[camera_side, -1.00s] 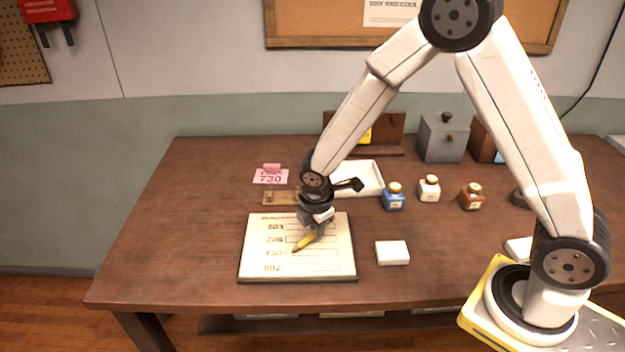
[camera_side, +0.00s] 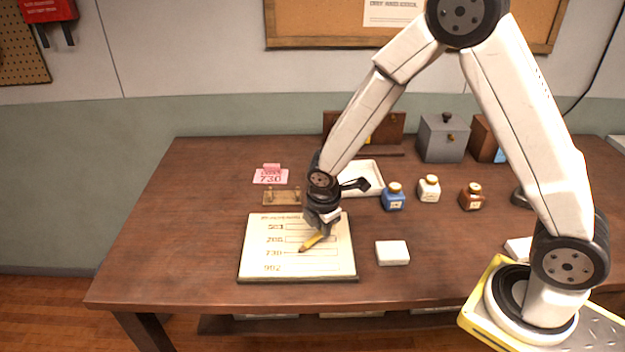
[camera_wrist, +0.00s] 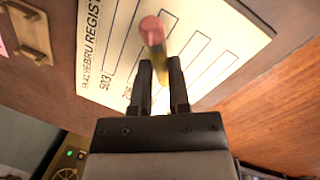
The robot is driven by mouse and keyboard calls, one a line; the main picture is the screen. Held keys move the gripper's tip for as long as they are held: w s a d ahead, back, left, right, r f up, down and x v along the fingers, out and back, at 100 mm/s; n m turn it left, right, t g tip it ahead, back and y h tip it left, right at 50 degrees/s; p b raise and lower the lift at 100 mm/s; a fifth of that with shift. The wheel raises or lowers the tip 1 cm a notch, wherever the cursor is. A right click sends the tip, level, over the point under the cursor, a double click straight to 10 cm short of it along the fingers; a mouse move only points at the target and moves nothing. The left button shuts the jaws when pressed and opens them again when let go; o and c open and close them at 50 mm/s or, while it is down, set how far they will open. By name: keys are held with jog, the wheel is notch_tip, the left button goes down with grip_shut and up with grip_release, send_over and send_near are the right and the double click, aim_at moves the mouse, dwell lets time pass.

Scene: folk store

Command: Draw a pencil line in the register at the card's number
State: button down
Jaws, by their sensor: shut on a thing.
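The open register (camera_side: 262,273) lies flat on the table with several numbered rows and boxes. It also shows in the wrist view (camera_wrist: 112,45). The pink card (camera_side: 270,177) reads 730 and lies behind the register. My gripper (camera_side: 322,229) is shut on the yellow pencil (camera_side: 313,241), tilted with its tip down and to the left. The tip is near the left end of the 730 row's box; whether it touches the page I cannot tell. The wrist view shows the pencil's pink eraser (camera_wrist: 152,30) beyond my fingers. No drawn line can be made out.
A wooden holder (camera_side: 282,197) stands just behind the register. A white block (camera_side: 392,253) lies to its right. A white tray (camera_side: 372,165) and blue (camera_side: 394,197), white (camera_side: 429,188) and brown (camera_side: 471,196) bottles stand behind. The table's left side is clear.

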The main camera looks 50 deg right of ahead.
jog(key=shift+s+d+f, duration=0.1)
jog(key=shift+s+d, duration=2.9)
dwell(3.2)
jog(key=shift+r, duration=2.55)
